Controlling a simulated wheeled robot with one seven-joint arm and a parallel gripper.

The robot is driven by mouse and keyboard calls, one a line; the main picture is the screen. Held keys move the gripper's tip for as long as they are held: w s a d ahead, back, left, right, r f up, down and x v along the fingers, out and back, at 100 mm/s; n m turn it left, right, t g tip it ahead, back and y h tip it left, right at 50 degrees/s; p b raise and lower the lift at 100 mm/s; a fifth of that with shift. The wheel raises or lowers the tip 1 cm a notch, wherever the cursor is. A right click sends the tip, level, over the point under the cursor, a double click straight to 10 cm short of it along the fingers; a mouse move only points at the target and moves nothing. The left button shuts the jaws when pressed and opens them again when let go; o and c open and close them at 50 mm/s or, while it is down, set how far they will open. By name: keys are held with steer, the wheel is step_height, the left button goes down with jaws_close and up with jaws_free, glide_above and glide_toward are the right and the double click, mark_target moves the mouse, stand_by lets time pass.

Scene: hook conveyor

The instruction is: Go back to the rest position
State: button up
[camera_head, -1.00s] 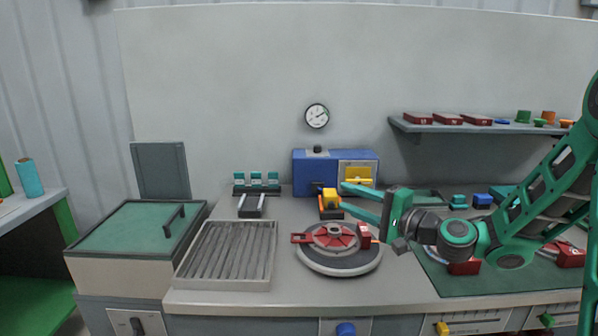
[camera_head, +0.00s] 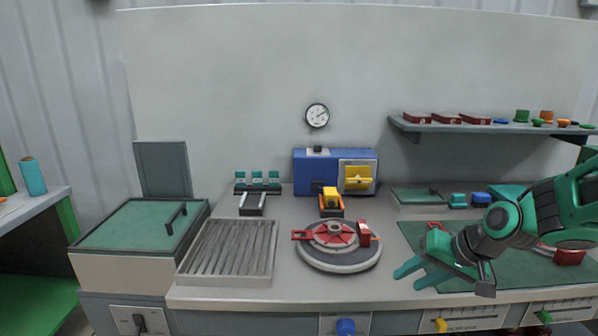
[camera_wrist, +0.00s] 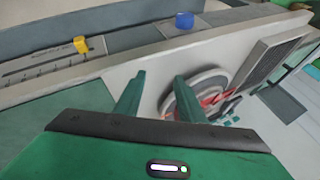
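My gripper (camera_head: 408,275) is in the head view at the right front of the bench, over the front edge of the green mat and right of the round turntable. Its two teal fingers point left and are apart, with nothing between them. In the wrist view the fingers (camera_wrist: 157,93) also stand apart and empty, with the turntable (camera_wrist: 195,95) beyond them. The turntable (camera_head: 338,262) carries a red fixture (camera_head: 333,236) and a red block (camera_head: 364,233).
A slatted tray (camera_head: 228,252) and a green-lidded box (camera_head: 135,226) stand on the left. A blue machine (camera_head: 325,172) with a yellow part (camera_head: 358,178) stands at the back. An orange-and-yellow item (camera_head: 331,202) sits before it. A shelf (camera_head: 480,129) holds red boxes and small parts.

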steer(key=s+d+m+g+h, duration=0.1)
steer(key=s+d+g, duration=0.1)
steer(key=s+d, duration=0.3)
steer(key=s+d+r+m+g+h, duration=0.1)
steer(key=s+d, duration=0.4)
steer(key=s, duration=0.6)
steer(key=s+d+r+m+g+h, duration=0.1)
steer(key=s+d, duration=0.3)
steer(key=s, duration=0.5)
steer(key=shift+d+r+g+h, duration=0.2)
steer(key=shift+d+g+h, duration=0.2)
steer(key=shift+g+h, duration=0.3)
